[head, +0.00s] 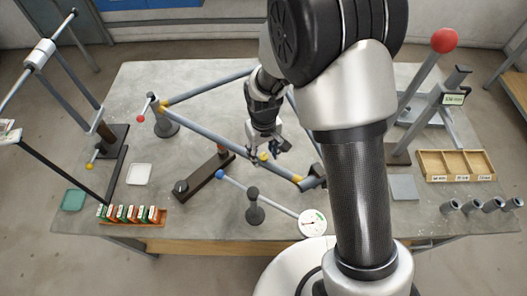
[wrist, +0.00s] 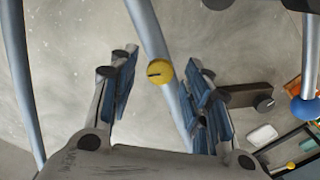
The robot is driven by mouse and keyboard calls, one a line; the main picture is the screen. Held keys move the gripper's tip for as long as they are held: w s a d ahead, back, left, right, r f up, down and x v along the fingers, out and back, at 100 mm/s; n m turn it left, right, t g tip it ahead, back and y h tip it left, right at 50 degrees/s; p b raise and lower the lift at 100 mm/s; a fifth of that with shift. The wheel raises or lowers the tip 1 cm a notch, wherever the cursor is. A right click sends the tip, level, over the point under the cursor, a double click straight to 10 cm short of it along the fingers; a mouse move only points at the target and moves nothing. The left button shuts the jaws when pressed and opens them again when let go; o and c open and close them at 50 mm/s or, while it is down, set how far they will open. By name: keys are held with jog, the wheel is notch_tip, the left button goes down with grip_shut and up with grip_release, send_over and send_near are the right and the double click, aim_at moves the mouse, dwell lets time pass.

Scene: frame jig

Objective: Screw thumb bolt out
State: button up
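A round yellow bolt head with a dark slot (wrist: 160,72) shows between my fingers in the wrist view, against a grey-blue frame tube (wrist: 150,30). It also shows in the head view as a small yellow spot (head: 263,157) right by my fingertips. My gripper (head: 268,147) is open, its blue-padded fingers (wrist: 160,90) apart on either side of the bolt head with nothing held. I cannot tell the exact gap between the pads and the bolt head. In the head view, the fingers partly hide the tube around the bolt.
A dark bar with a black knob (head: 181,187) lies below the frame. A dial gauge (head: 312,223) on a blue-balled rod is near the front edge. A wooden sectioned tray (head: 455,165) and grey cups (head: 493,204) stand right. Tabletop above the frame is clear.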

grip_shut()
dwell(0.3)
jog(key=shift+n, duration=0.3)
jog(key=n, duration=0.3)
jog(key=shift+n+b, duration=0.35)
jog(key=shift+n, duration=1.85)
jog(key=shift+o, duration=0.2)
grip_release()
